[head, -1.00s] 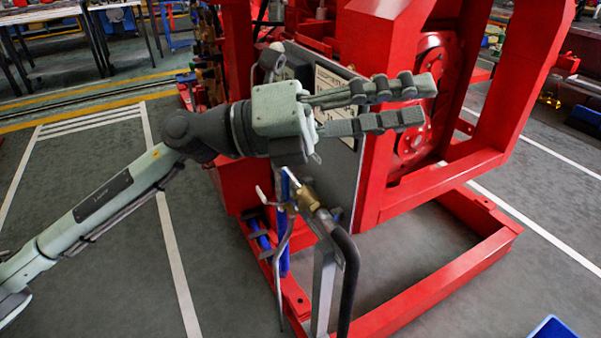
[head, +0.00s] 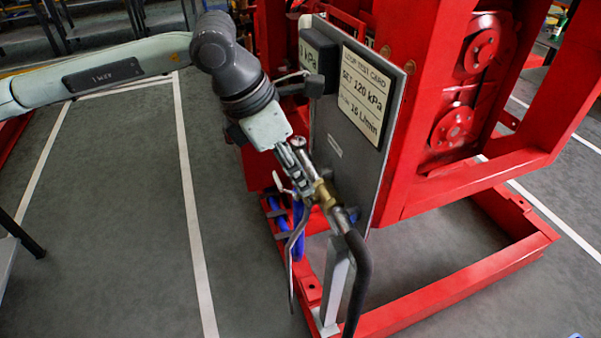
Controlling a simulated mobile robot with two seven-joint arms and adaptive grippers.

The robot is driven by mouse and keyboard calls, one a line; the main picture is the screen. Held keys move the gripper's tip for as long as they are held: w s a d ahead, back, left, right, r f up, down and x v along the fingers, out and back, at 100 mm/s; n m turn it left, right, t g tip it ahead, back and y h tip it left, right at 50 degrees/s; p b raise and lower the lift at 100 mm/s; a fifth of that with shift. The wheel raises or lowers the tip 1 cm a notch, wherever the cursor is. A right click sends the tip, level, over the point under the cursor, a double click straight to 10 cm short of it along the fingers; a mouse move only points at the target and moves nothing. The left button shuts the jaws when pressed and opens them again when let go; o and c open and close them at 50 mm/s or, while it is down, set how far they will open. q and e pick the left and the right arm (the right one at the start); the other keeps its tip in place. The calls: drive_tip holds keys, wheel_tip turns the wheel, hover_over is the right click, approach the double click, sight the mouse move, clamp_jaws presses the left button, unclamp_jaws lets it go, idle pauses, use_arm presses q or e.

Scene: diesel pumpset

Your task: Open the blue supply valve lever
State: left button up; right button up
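A brass valve body (head: 325,196) sits on the pipework beside the red frame, just below my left gripper. A long grey lever-like bar (head: 290,268) hangs down beside it. Blue parts (head: 298,222) show behind the bar; I cannot tell whether they are a lever or hose. A small pale handle (head: 278,181) sticks out on the left. My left gripper (head: 300,174) points down at the top of the brass valve. Its fingers are seen nearly edge-on, so their gap and any contact with the valve are unclear. My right gripper is not in view.
A grey panel with a test card (head: 366,97) reading 120 kPa stands right of the gripper. A dark box (head: 318,60) is on its upper left. A black hose (head: 358,280) curves down from the valve. Floor at left is open.

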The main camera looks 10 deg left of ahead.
use_arm(q)
drive_tip(key=shift+x, duration=0.8)
clamp_jaws()
